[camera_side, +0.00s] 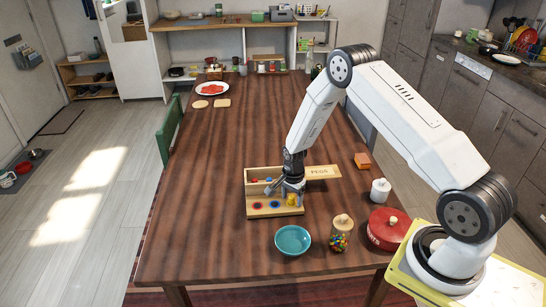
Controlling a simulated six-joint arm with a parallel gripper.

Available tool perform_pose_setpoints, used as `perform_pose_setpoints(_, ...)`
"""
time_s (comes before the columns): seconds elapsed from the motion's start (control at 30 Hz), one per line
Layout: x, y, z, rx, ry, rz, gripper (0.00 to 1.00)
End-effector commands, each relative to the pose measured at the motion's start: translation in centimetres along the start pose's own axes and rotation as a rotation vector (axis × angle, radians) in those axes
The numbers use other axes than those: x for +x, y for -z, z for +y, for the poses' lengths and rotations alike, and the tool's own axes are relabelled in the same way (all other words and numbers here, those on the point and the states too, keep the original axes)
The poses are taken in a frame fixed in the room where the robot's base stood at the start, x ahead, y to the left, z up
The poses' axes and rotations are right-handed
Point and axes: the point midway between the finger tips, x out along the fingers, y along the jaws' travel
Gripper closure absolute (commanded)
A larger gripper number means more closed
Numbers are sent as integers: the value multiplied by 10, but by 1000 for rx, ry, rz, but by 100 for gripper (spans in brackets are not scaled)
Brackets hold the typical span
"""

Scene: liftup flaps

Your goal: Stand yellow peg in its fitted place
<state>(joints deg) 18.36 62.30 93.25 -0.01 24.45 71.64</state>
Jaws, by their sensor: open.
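A light wooden peg box (248,201) stands on the table. Its front step has a dark red spot (258,205) and a blue spot (274,205). The yellow peg (292,199) appears upright at the right end of that step. My gripper (288,191) is open and low over the right part of the box, right at the yellow peg. I cannot tell whether the fingers touch the peg, and the peg's base is too small to judge. Small red and blue pieces show in the rear compartment, partly hidden. A flap marked PEGS (320,172) sticks out to the right.
A teal bowl (293,240), a jar of coloured sweets (341,233), a red lidded tin (387,229), a white jar (380,191) and an orange block (362,161) stand in front and to the right.

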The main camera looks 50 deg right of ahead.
Motion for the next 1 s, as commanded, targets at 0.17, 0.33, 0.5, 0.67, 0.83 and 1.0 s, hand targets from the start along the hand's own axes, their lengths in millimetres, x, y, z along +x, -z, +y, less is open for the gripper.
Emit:
perform_pose_setpoints(0.17,0,0,0,0,0,0,28)
perform_pose_setpoints(0.33,0,0,0,0,0,0,28)
perform_pose_setpoints(0.5,0,0,0,0,0,0,47)
perform_pose_setpoints(0.67,0,0,0,0,0,0,98)
perform_pose_setpoints(0.83,0,0,0,0,0,0,100)
perform_pose_setpoints(1.0,0,0,0,0,0,0,100)
